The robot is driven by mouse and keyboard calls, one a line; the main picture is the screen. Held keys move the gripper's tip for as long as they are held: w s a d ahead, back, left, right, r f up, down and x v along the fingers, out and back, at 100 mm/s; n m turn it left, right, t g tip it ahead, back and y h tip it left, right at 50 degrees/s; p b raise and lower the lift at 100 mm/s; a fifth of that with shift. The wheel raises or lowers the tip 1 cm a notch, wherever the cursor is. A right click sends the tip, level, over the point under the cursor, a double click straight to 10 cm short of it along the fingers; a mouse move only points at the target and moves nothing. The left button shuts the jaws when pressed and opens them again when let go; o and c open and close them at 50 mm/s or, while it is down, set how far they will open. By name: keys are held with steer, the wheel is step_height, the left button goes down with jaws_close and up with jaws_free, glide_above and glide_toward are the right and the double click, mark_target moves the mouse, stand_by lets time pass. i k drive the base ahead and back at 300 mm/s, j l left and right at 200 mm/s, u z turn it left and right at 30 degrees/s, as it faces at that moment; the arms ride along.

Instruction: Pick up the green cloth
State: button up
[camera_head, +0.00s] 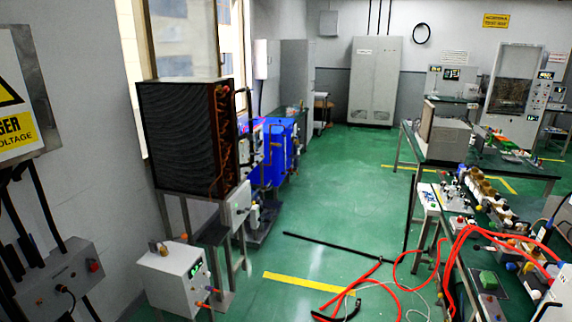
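A small green item (488,280) lies on a dark flat piece on the workbench (462,265) at the lower right. It may be the green cloth, but it is too small to tell if it is cloth or a block. No other cloth can be made out. My gripper is not in view.
Red hoses (402,273) and black cables (330,246) lie on the green floor (335,195) left of the bench. A black finned unit (185,138) on a stand and a white box (172,275) stand at left. The middle aisle is clear.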

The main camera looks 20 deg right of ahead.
mark_target(488, 279)
steer(key=i+l+z, duration=0.25)
steer(key=i, duration=0.25)
steer(key=i+z, duration=0.25)
steer(key=i, duration=0.2)
steer(key=i+l+u, duration=0.1)
steer(key=i+l, duration=0.75)
steer(key=i+l+z, duration=0.15)
steer(key=l, duration=0.25)
steer(key=l+z, duration=0.1)
steer(key=l, duration=0.3)
steer(key=i+l+z, duration=0.15)
steer(key=l, duration=0.2)
